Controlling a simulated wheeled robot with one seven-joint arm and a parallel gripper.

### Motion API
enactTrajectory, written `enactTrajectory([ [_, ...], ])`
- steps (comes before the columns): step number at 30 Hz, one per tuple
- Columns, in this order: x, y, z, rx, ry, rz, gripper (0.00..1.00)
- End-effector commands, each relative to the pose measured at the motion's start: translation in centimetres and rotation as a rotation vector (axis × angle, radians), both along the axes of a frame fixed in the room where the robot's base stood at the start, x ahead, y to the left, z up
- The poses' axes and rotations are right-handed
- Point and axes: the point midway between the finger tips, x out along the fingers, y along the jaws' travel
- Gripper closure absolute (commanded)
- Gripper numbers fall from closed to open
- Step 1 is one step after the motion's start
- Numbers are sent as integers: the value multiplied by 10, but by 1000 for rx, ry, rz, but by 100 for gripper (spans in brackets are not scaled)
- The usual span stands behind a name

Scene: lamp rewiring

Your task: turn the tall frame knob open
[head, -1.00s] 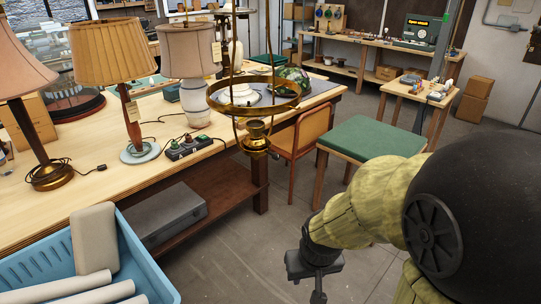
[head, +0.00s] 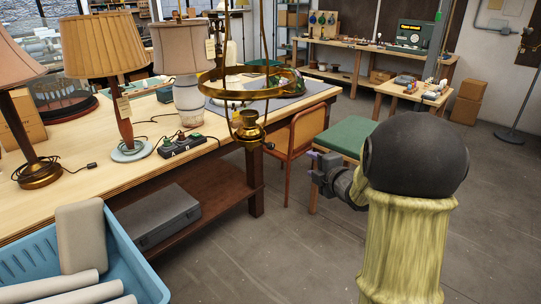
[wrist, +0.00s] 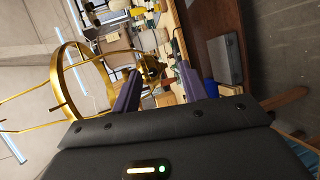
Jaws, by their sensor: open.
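The tall brass frame (head: 240,95) hangs or stands near the right end of the workbench, with a wide ring and thin rods. A brass burner cup (head: 247,129) sits at its bottom, and a small knob (head: 268,145) seems to stick out at its lower right. My gripper (head: 316,168) is open and empty, right of and a little below the burner, apart from it. In the wrist view the frame's ring (wrist: 62,82) is at left. The burner (wrist: 151,67) shows between and beyond my two purple fingers (wrist: 157,88). The knob is too small to make out there.
The workbench (head: 110,185) holds several lamps and a switch box (head: 181,146). A chair (head: 305,130) and green-topped stool (head: 345,137) stand behind my gripper. A blue crate (head: 95,270) is at the lower left. The floor at right is open.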

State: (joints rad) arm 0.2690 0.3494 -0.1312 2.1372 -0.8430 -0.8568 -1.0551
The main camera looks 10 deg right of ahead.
Motion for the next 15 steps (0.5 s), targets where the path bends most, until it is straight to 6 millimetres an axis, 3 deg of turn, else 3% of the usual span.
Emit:
enactTrajectory([
  [3, 9, -6, -5, -200, -175, 184, 57],
  [7, 4, -5, -5, -371, -346, 358, 57],
  [15, -5, -4, -4, -477, -472, 477, 57],
])
